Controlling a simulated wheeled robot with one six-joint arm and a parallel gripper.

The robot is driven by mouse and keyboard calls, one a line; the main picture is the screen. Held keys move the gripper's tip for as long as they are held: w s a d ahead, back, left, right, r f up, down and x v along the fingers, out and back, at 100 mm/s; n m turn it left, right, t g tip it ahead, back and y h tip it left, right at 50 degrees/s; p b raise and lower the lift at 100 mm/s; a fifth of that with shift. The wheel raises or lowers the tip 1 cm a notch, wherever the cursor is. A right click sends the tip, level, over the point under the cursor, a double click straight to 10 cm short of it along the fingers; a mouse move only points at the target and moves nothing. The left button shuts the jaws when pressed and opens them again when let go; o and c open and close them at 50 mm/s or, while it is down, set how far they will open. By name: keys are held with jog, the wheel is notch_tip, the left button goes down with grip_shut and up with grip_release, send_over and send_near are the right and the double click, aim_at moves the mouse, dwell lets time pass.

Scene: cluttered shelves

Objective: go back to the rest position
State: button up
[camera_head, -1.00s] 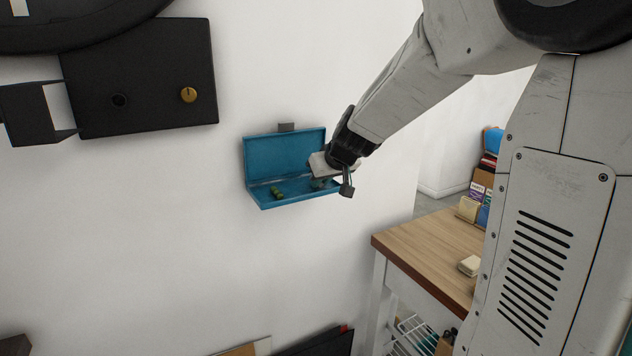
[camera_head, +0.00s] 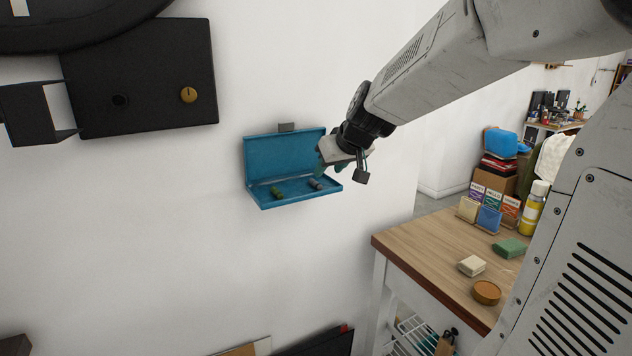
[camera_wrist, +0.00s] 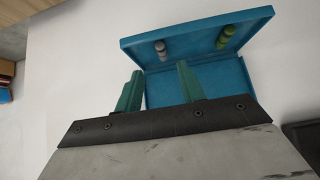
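My gripper (camera_head: 322,164) is in front of the right side of an open blue box (camera_head: 285,152) mounted on the white wall. In the wrist view my gripper's two green fingers (camera_wrist: 158,92) stand apart with nothing between them, and the blue box (camera_wrist: 205,75) lies beyond them. Inside the box are a green cylindrical piece (camera_head: 277,192) on the left and a grey one (camera_head: 314,184) on the right. In the wrist view the green piece (camera_wrist: 226,37) and the grey piece (camera_wrist: 161,49) appear clear of the fingers.
A black panel (camera_head: 140,80) with a brass knob (camera_head: 188,95) is on the wall at the upper left. A wooden table (camera_head: 425,255) at the right holds small boxes, a yellow bottle (camera_head: 532,210) and a round brown item (camera_head: 486,292). The wall below the box is clear.

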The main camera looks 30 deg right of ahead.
jog(key=shift+s+r, duration=0.5)
jog(key=s+a+f+g, duration=0.2)
jog(key=s+a, duration=0.2)
jog(key=s, duration=0.6)
jog(key=s+a+f+g, duration=0.2)
jog(key=s+a+g, duration=0.1)
jog(key=s, duration=0.7)
jog(key=s+a+f+g, duration=0.2)
jog(key=s+a, duration=0.3)
jog(key=s, duration=0.5)
jog(key=shift+a+f, duration=0.3)
jog(key=shift+f, duration=0.05)
